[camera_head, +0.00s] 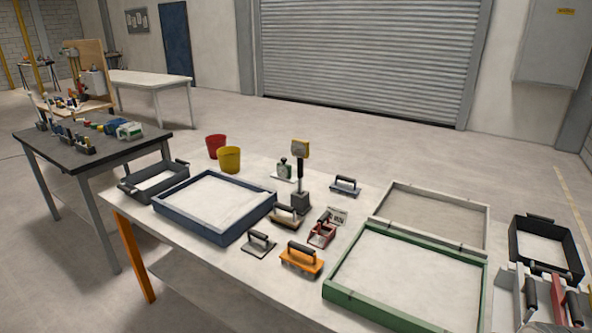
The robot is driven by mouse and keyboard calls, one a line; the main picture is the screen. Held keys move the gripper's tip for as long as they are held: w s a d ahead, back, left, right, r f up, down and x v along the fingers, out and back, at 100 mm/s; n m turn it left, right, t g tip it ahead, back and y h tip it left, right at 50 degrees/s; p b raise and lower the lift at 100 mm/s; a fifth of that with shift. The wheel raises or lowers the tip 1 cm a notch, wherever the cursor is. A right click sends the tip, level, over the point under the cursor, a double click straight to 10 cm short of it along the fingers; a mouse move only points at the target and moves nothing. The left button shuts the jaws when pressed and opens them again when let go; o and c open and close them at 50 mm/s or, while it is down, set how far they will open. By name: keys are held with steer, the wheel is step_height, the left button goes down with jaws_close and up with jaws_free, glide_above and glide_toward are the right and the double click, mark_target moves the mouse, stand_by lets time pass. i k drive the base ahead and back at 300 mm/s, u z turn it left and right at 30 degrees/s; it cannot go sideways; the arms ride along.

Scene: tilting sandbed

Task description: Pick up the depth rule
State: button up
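An upright dark post with a yellow head (300,150) stands on a grey block base (300,202) near the middle of the worktable. It is the most rule-like thing in view, but I cannot tell whether it is the depth rule. No markings on it are readable. My gripper is not in view.
Around the post are a blue-framed sand tray (216,234), an orange-based float (302,261), other handled tools and a small scale-like device (284,170). A green-framed tray (405,319) is front right. Dark-handled tools crowd the right edge. Yellow (229,160) and red buckets stand behind.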

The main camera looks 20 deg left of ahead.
mark_target(300, 148)
steer(key=k, duration=0.25)
steer(key=u, duration=2.7)
steer(key=i, duration=1.65)
